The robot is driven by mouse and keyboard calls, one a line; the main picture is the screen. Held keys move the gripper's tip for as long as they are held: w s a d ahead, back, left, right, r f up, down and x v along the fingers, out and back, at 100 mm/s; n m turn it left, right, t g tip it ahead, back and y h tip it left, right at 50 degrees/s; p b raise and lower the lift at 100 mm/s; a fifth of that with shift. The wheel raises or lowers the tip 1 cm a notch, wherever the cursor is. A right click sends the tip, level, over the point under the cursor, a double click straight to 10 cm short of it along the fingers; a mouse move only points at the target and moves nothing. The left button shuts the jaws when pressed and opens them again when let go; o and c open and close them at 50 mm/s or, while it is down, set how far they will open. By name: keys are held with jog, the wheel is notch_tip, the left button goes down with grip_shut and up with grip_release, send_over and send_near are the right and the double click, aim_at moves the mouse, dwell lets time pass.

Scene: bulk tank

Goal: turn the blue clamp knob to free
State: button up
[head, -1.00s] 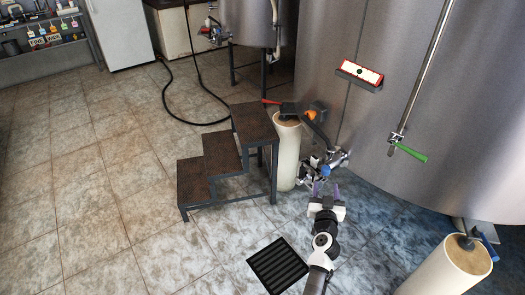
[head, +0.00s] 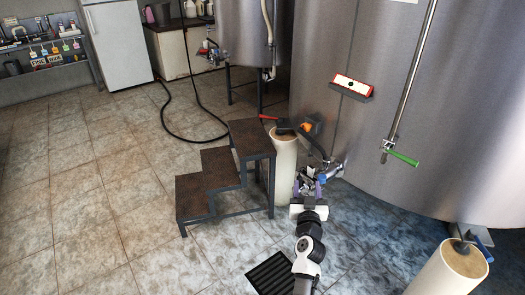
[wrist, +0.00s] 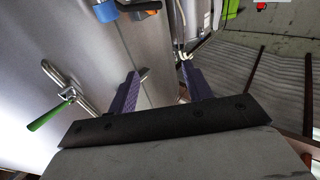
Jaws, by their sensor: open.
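The blue clamp knob (wrist: 103,11) shows at the top left edge of the wrist view, cut off by the frame. In the head view a small blue patch (head: 322,178) close to my gripper looks like the same knob, but it is partly hidden. My gripper (wrist: 160,72) has two purple fingers standing apart, with nothing between them. In the head view my gripper (head: 311,188) is beside the pipe fitting at the tank's lower front. The knob lies outside the fingers, apart from them in the wrist view.
The large steel tank (head: 380,85) fills the right, with a green-handled valve (head: 403,158). Dark steps (head: 218,165) and a pale pillar (head: 282,165) stand left of my gripper. An orange part (head: 306,127) is above. Tiled floor is free at left.

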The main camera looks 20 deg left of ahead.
jog(key=s+a+r+n+t+y, duration=0.1)
jog(key=s+a+r+y, duration=0.1)
jog(key=a+r, duration=0.4)
jog(key=s+a+r+n+t+y+b, duration=0.1)
jog(key=s+a+r+y, duration=0.1)
jog(key=a+r, duration=0.5)
jog(key=shift+s+a+r+n+y, duration=0.2)
jog(key=shift+s+r+n+y, duration=0.25)
jog(key=shift+r, duration=1)
jog(key=shift+w, duration=0.15)
